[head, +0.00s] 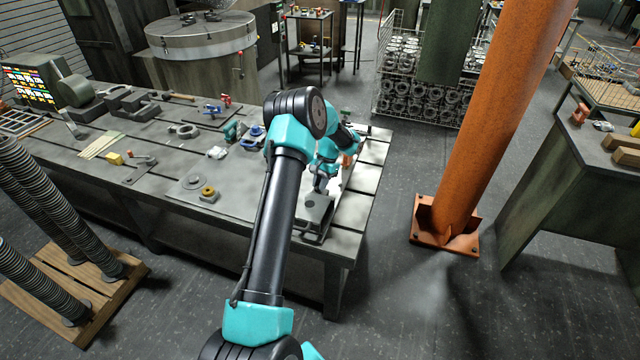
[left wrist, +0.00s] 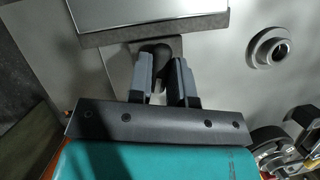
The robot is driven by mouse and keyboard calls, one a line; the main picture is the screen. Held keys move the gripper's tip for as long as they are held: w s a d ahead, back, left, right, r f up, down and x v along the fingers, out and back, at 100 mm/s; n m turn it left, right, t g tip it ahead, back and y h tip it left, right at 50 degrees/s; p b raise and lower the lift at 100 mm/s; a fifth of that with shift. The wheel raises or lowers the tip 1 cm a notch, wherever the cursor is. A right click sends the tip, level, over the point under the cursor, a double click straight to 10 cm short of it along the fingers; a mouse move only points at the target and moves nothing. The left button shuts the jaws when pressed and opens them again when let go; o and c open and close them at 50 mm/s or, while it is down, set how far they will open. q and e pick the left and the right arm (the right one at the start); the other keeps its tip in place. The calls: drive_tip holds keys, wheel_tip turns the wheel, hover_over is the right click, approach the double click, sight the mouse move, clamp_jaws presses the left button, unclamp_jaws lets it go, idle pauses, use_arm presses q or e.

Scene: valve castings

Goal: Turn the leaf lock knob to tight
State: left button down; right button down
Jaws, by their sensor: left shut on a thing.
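My left gripper (head: 322,190) is at the front right of the steel table, pointing down over a grey metal fixture (head: 314,214). In the left wrist view its two grey fingers (left wrist: 165,72) are shut on a dark rounded knob (left wrist: 156,52), which sits just below a bright flat metal plate (left wrist: 150,14). The fingers hide part of the knob, and I see no mark that tells its angle. In the head view the knob itself is hidden by my arm and gripper. My right gripper is not in view.
The steel table (head: 150,210) carries a flat plate with a brass-coloured ring (head: 208,191), a yellow block (head: 114,158) and blue clamp parts (head: 252,135). A round flanged boss (left wrist: 270,47) lies right of the fingers. An orange column (head: 485,120) stands beyond the table's right edge.

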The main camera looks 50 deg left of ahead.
use_arm(q)
drive_tip(key=shift+m, duration=0.4)
drive_tip(key=c, duration=1.3)
unclamp_jaws()
drive_tip(key=v, duration=1.7)
drive_tip(key=shift+d+r, duration=0.2)
drive_tip(key=shift+r, duration=0.1)
